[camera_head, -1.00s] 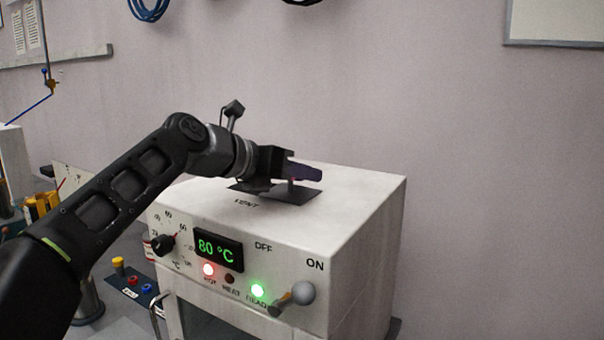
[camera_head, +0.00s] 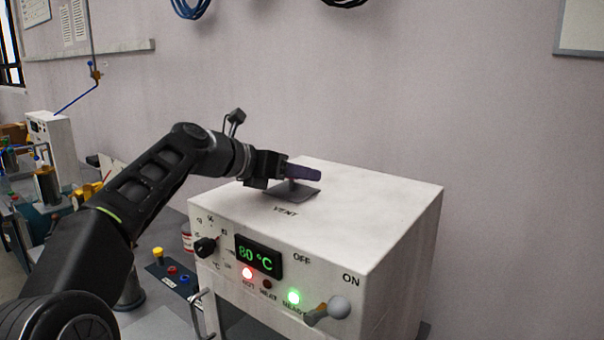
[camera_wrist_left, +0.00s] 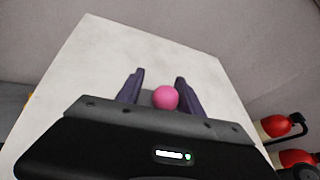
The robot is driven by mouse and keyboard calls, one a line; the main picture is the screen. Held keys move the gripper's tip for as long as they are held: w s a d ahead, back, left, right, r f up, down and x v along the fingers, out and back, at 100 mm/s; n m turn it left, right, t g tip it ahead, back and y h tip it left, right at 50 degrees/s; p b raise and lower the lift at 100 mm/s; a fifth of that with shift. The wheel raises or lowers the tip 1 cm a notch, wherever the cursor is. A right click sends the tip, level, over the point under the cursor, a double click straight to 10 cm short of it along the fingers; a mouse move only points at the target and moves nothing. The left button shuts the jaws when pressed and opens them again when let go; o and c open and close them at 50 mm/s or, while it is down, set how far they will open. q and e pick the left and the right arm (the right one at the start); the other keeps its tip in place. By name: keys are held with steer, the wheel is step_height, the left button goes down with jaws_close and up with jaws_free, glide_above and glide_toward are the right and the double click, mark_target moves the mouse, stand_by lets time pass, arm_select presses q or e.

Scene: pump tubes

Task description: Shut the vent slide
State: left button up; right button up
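The vent slide (camera_head: 302,194) is a grey plate on top of the white oven, behind the printed word VENT. No dark opening shows beside it, though my gripper hides part of that area. The slide's pink round knob (camera_wrist_left: 165,97) shows in the left wrist view. My left gripper (camera_head: 304,173) is low over the slide. In the left wrist view its two purple fingers (camera_wrist_left: 160,88) stand apart on either side of the knob. The knob is close to the right finger, with a gap on the left. My right gripper is not in view.
The white oven (camera_head: 385,215) has a display reading 80 °C, lit red and green lamps, a black dial (camera_head: 205,247) and a ball-ended lever (camera_head: 338,307) on its front. The oven top right of the slide is bare. A wall stands behind.

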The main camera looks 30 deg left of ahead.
arm_select(q)
steer(key=shift+o, duration=0.4)
steer(key=shift+d, duration=0.1)
steer(key=shift+v, duration=3.95)
